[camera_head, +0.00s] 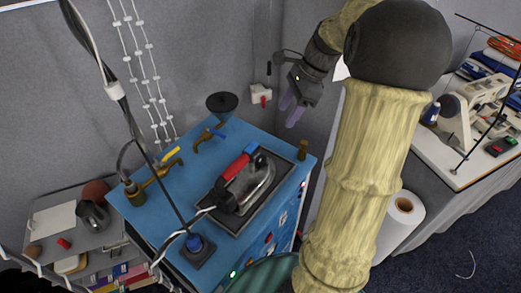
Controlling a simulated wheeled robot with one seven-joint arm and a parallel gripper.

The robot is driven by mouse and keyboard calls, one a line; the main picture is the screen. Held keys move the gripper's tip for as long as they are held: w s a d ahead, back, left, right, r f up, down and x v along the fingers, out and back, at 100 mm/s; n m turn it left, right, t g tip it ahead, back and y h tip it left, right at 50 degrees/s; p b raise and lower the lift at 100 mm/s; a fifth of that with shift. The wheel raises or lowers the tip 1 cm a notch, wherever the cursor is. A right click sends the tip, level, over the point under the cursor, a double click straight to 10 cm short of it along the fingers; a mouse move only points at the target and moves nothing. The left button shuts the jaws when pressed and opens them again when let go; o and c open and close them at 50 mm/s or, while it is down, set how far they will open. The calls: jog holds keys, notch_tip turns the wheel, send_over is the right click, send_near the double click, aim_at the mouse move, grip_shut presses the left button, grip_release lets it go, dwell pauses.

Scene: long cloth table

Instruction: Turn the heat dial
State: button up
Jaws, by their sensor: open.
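A blue cabinet (170,215) stands at the centre, with a red-handled iron (243,180) lying on a dark pad on its top. The cabinet's right-hand front panel (283,219) carries small controls, labels and lights. It is seen at a steep angle, and I cannot tell which control is the heat dial. My gripper (291,108) is open and empty, with its pale purple fingers pointing down. It appears above and behind the cabinet's back right corner, apart from the iron and the panel. My arm hides the area right of the panel.
Brass valves (160,172) with yellow and blue handles and a black funnel (221,103) rise from the cabinet's back. A cable runs down to a blue-capped fitting (194,243). A grey side table (75,225) stands left. A sewing machine (468,105) stands on a table at right.

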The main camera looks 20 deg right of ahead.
aim_at(261, 158)
jog(key=shift+s, duration=0.15)
jog(key=p+x, duration=0.3)
jog(key=x, duration=1.4)
jog(key=shift+f, duration=0.2)
jog(key=shift+c, duration=0.4)
jog(key=c, duration=0.9)
